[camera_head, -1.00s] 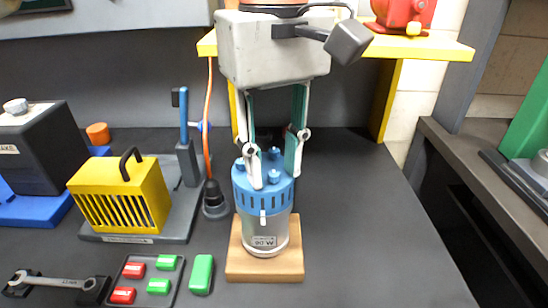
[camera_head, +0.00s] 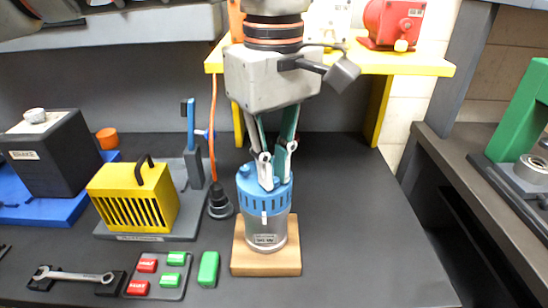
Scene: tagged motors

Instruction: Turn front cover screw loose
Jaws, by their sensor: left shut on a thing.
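A silver motor (camera_head: 264,230) with a blue cover (camera_head: 252,202) stands upright on a wooden block (camera_head: 250,262). The cover has blue screw knobs on top; one knob (camera_head: 285,176) shows to the right of the fingers. My left gripper (camera_head: 272,187) points straight down onto the cover. Its fingers are close together and shut at the front of the cover top, on what appears to be the front cover screw. The screw itself is mostly hidden by the fingertips. My right gripper is not in view.
A yellow slotted box (camera_head: 130,208) and a black funnel-shaped thing (camera_head: 220,205) stand to the left. Red and green blocks in a tray (camera_head: 158,275) and a green block (camera_head: 208,269) lie at front left. A yellow shelf (camera_head: 420,66) stands behind. The table right of the motor is clear.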

